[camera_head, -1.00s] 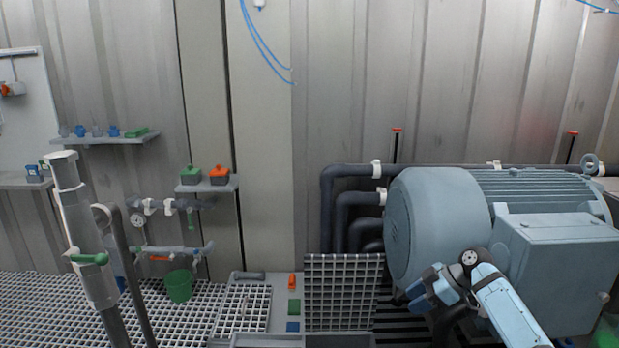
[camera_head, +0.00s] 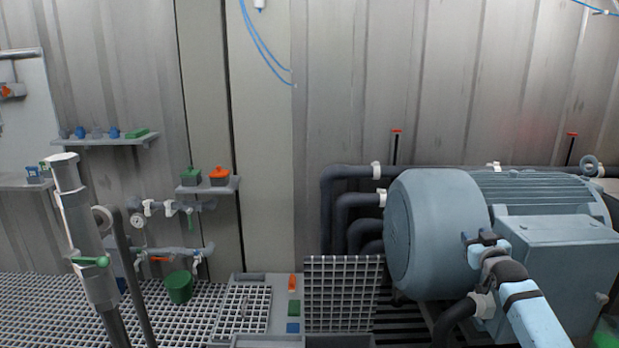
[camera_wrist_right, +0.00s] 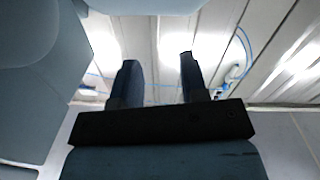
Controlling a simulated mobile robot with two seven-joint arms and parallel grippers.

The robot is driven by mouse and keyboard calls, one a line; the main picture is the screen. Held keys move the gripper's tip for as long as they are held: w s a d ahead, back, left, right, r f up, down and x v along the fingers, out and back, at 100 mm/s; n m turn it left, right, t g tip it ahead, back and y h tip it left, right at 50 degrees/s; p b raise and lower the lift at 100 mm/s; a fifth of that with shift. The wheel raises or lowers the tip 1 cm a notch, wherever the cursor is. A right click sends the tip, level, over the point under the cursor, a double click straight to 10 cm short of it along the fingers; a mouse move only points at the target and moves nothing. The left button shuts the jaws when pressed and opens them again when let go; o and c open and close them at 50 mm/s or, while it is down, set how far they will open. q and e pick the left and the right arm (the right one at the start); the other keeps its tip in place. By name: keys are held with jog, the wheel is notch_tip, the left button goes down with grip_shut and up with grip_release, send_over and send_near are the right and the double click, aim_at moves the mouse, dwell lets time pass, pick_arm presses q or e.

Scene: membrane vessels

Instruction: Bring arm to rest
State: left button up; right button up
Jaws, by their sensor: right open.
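My right arm comes in from the lower right in the head view. Its gripper (camera_head: 482,238) is raised in front of the big blue-grey machine (camera_head: 435,225), small and partly hidden by the wrist. In the right wrist view the two dark fingers (camera_wrist_right: 158,75) stand apart with nothing between them. Behind them are bright lights, ceiling panels and a blue hose. My left gripper is not in view.
The machine and dark pipes (camera_head: 345,172) fill the right side near my right arm. A grey pipe stand with a green handle (camera_head: 90,261) rises at the left. A grey workbench with a grid tray (camera_head: 243,308) and an upright grid panel (camera_head: 342,292) stands in the middle.

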jog(key=s+a+f+n+y, duration=0.1)
jog(key=s+a+f+y, duration=0.25)
jog(key=s+a, duration=0.75)
jog(key=s+a+f+n+y, duration=0.2)
jog(key=s+a+f+y, duration=0.15)
jog(key=s+a, duration=0.8)
jog(key=s+a+r+m+y, duration=0.1)
jog(key=s+a+r, duration=0.15)
jog(key=s, duration=0.55)
jog(key=s+a+r+y, duration=0.15)
jog(key=s+a, duration=0.25)
jog(key=s, duration=0.4)
jog(key=s+a+r+m+y, duration=0.1)
jog(key=s+a+r, duration=0.2)
jog(key=s, duration=0.5)
pick_arm(q)
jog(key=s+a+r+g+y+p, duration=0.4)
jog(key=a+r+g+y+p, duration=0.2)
jog(key=p, duration=3.2)
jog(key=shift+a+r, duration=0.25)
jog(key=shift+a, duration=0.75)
pick_arm(e)
jog(key=s+d+r+g+h, duration=0.3)
jog(key=d+r+g+h, duration=0.3)
jog(key=d+g, duration=0.1)
jog(key=shift+d+h, duration=0.35)
jog(key=shift+d, duration=0.35)
